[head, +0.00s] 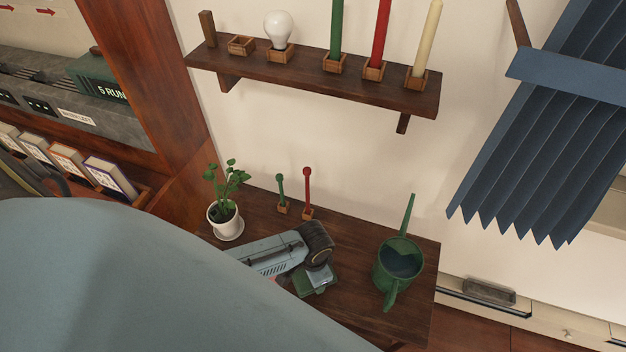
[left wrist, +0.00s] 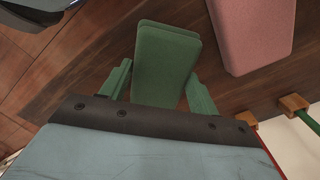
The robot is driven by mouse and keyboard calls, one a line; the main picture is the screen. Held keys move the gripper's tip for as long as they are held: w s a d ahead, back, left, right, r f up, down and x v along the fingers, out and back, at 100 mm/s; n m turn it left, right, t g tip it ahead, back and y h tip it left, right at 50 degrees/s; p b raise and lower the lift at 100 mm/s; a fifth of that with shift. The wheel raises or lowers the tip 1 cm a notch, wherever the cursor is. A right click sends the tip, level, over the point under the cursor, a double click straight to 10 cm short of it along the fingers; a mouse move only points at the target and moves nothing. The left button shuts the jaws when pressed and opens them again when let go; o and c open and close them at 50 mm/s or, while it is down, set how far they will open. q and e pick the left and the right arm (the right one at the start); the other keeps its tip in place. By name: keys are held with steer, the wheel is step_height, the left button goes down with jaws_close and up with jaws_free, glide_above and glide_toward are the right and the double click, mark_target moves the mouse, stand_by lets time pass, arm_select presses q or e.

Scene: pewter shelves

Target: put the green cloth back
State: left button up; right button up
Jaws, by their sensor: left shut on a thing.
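The green cloth (head: 316,287) is a folded pad over the lower wooden shelf, partly hidden by my left gripper (head: 314,272) in the head view. In the left wrist view the cloth (left wrist: 168,50) lies between the two green fingers of my left gripper (left wrist: 160,76), which is shut on it. I cannot tell whether the cloth touches the shelf. A pink cloth (left wrist: 252,32) lies on the shelf beside it, apart from it in the left wrist view; in the head view it is mostly hidden behind my arm. My right gripper is not in view.
On the lower shelf (head: 345,232) stand a potted plant (head: 224,212), small green (head: 280,188) and red (head: 307,186) sticks in wooden holders, and a green watering can (head: 398,262). An upper shelf (head: 300,68) holds a bulb and candles. A blue blind (head: 550,140) hangs at right.

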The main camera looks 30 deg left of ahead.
arm_select(q)
steer(key=o, duration=0.9)
steer(key=shift+o, duration=1.1)
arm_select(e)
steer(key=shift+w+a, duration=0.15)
arm_select(q)
step_height(320, 180, up, 12)
steer(key=p, duration=0.4)
steer(key=shift+p, duration=0.3)
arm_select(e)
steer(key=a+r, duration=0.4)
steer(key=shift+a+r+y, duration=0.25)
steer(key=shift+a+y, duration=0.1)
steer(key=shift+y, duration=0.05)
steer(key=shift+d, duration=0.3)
